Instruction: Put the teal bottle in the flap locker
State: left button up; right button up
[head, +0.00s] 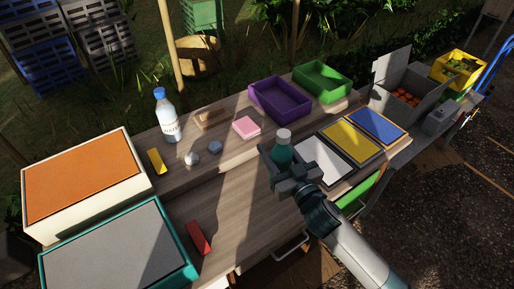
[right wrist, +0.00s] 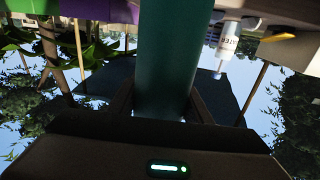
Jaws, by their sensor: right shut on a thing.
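The teal bottle (head: 283,155) with a white cap is held upright by my right gripper (head: 285,176), above the bench's front part. In the right wrist view the teal bottle (right wrist: 168,55) fills the middle between the fingers (right wrist: 160,108). No box is labelled as the flap locker, so I cannot tell which it is. A cream box with an orange top panel (head: 85,175) and a teal box with a grey top panel (head: 115,255) stand at the left, both tops closed. A grey box (head: 414,82) with a raised flap holds oranges at the back right. My left gripper is out of view.
A white bottle with a blue cap (head: 167,118), purple tray (head: 279,98), green tray (head: 322,82) and pink block (head: 246,127) stand along the back. A red block (head: 199,238) lies beside the teal box. White, yellow and blue panels (head: 350,140) lie right of my gripper.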

jog(key=d+r, duration=0.1)
jog(key=d+r+p, duration=0.1)
jog(key=d, duration=0.1)
jog(key=d+r+p, duration=0.1)
jog(key=d, duration=0.1)
jog(key=shift+w, duration=0.1)
dwell(0.5)
